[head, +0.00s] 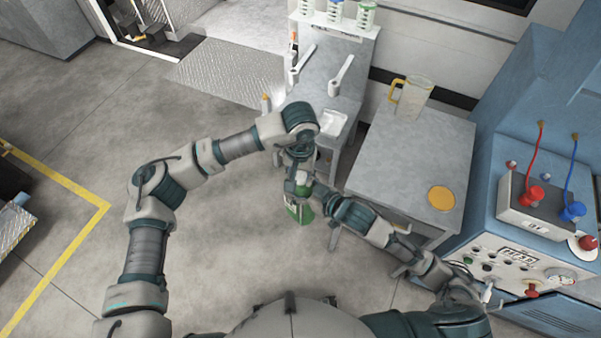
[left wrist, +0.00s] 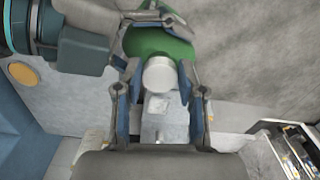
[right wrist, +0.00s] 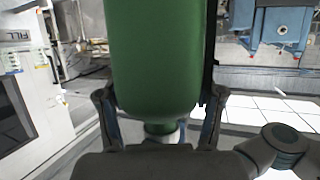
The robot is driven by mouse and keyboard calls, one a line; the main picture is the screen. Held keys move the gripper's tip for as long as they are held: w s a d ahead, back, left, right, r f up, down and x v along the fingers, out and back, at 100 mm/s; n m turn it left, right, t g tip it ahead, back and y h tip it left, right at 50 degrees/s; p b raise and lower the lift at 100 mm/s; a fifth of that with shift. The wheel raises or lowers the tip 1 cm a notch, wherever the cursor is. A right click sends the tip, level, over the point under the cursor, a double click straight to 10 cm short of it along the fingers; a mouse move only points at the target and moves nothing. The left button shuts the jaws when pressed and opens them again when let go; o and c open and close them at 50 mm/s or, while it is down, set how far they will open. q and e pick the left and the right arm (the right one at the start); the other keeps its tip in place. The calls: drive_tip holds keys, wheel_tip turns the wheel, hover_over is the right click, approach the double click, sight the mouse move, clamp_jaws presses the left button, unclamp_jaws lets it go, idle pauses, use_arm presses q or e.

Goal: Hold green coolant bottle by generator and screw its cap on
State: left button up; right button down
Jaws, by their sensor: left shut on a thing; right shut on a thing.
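The green coolant bottle (head: 298,211) hangs in the air in front of the tables. My right gripper (right wrist: 160,118) is shut on the bottle body, which fills the upper middle of the right wrist view (right wrist: 153,60). The white cap (left wrist: 159,76) is at the bottle's neck, in line with it. My left gripper (left wrist: 158,82) is shut on the cap, with a finger on each side. In the head view my left gripper (head: 301,180) is over the bottle's top end. Whether the cap's thread is engaged cannot be seen.
A grey table (head: 395,155) holds a clear jug (head: 413,98) and an orange disc (head: 441,198). The blue generator (head: 515,235) with red and blue plugs stands at the right.

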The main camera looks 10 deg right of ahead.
use_arm(q)
drive_tip(key=m, duration=0.3)
drive_tip(key=shift+w+a+m, duration=0.15)
drive_tip(key=shift+m, duration=0.25)
drive_tip(key=m, duration=0.5)
drive_tip(key=shift+w+a+m, duration=0.1)
drive_tip(key=shift+w+m, duration=0.1)
drive_tip(key=shift+m, duration=0.2)
drive_tip(key=o, duration=0.7)
drive_tip(key=shift+o, duration=0.2)
drive_tip(key=shift+s+r, duration=0.1)
drive_tip(key=shift+r, duration=2.2)
